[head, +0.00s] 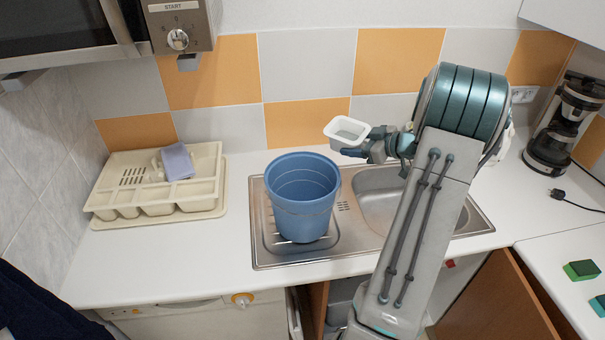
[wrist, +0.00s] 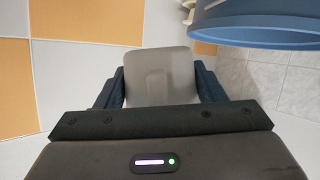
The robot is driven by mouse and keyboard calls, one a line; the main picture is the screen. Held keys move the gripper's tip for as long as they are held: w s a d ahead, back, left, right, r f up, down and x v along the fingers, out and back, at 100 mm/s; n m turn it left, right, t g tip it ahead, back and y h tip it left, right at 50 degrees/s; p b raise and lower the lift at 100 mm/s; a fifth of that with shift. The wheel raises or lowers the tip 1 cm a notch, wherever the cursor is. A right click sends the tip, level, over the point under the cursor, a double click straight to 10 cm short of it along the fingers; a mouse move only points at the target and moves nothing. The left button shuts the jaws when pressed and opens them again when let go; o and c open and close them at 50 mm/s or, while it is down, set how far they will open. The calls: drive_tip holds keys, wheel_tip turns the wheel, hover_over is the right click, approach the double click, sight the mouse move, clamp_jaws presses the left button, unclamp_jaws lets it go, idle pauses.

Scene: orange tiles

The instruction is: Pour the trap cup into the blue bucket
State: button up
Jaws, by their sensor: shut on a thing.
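The trap cup (head: 347,131) is a small white rectangular cup with greyish contents visible inside. My gripper (head: 352,150) is shut on it and holds it roughly upright, above and to the right of the blue bucket (head: 304,208). In the wrist view the cup (wrist: 160,78) sits between the two dark fingers of my gripper (wrist: 160,88). The bucket stands on the drainboard side of the sink, open at the top. Its blue rim (wrist: 255,32) shows at the upper right of the wrist view. The bucket's bottom is hidden.
The steel sink (head: 378,203) has its basin right of the bucket. A cream dish rack (head: 205,190) with a lilac sponge or cloth (head: 178,161) is at left. A coffee maker (head: 562,125) stands at right. A microwave (head: 70,30) overhangs the upper left. Green sponges (head: 581,270) lie lower right.

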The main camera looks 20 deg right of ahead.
sight(352, 147)
drive_tip(key=shift+s+a+f+n+h, duration=0.2)
drive_tip(key=shift+s+a+n+h, duration=0.25)
drive_tip(key=shift+a+n, duration=0.25)
drive_tip(key=shift+s+a+r+n+t+h, duration=0.25)
drive_tip(key=shift+a+r+n+t, duration=0.15)
drive_tip(key=shift+t, duration=0.1)
drive_tip(key=shift+s+a, duration=0.1)
drive_tip(key=shift+a, duration=0.15)
drive_tip(key=shift+s+a+f+n+t+h, duration=0.1)
drive_tip(key=shift+s+a+n+t+h, duration=0.15)
drive_tip(key=shift+n, duration=0.2)
drive_tip(key=shift+s+a+n+t+h, duration=0.15)
drive_tip(key=shift+a+n, duration=0.15)
drive_tip(key=shift+n, duration=0.15)
drive_tip(key=shift+a+n+b, duration=0.15)
drive_tip(key=shift+n+b, duration=0.35)
drive_tip(key=shift+b, duration=0.2)
drive_tip(key=shift+r, duration=0.25)
